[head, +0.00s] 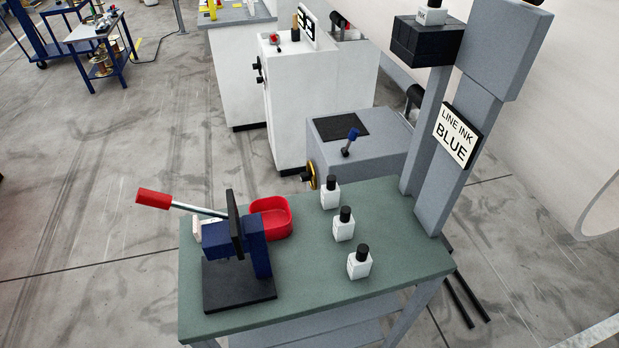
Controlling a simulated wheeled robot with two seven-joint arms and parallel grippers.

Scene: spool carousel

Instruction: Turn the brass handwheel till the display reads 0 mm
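A small brass-coloured wheel (311,176), most likely the handwheel, shows at the lower left side of a grey machine box (377,157), behind the green table. I see it nearly edge-on, and part of it is hidden. No display with a readable mm figure shows in the head view. Neither of my grippers is in view.
The green table (310,300) in front carries a blue press (258,250) with a red-ended lever, a red bin (278,217) and several white bottles (344,225). A grey post with a "LINE INK BLUE" sign (457,137) stands at its right.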

